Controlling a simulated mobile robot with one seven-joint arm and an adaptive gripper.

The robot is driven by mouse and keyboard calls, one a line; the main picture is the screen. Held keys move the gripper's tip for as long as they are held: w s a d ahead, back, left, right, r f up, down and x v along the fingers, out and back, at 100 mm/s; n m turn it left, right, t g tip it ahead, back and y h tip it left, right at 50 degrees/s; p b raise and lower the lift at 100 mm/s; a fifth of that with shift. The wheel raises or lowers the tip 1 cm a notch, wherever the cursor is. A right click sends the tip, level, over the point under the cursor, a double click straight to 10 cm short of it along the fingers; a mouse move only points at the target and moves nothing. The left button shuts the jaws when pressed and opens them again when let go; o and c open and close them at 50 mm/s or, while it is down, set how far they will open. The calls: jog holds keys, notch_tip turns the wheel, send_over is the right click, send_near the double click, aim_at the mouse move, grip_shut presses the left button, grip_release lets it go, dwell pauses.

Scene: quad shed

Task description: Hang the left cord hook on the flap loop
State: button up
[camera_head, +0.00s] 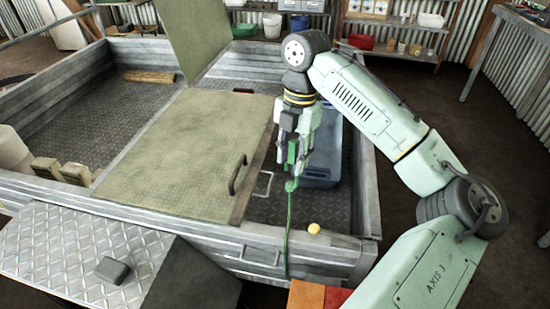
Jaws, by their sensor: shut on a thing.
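My gripper (294,158) points down over the front right part of the trailer bed and is shut on a green cord hook (291,184). The fingers hide part of the hook. A green cord (288,232) runs from it down over the front wall. The olive flap (178,150) lies to the left of my gripper. A dark bar handle (237,174) stands at its right edge, and a pale metal loop (263,184) sits just right of that edge. I cannot tell which is the flap loop. The hook is right of both and looks apart from them.
The trailer's front wall (205,222) runs below. A blue bin (321,160) stands behind my gripper. A yellow ball (314,228) is near the front wall. A second olive panel (207,35) stands upright behind. A tread-plate surface (65,250) holds a grey block (112,270).

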notch_tip(320, 180, down, 6)
jog(key=w+d+n, duration=0.2)
jog(key=b, duration=0.1)
send_over(270, 184)
jog(key=shift+f, duration=1.15)
jog(key=shift+p, duration=0.45)
dwell(0.9)
jog(key=shift+p, duration=0.35)
dwell(0.4)
jog(key=shift+f+b, duration=0.9)
jog(key=shift+f, duration=1.15)
jog(key=o, duration=1.2)
jog(key=shift+c, duration=0.2)
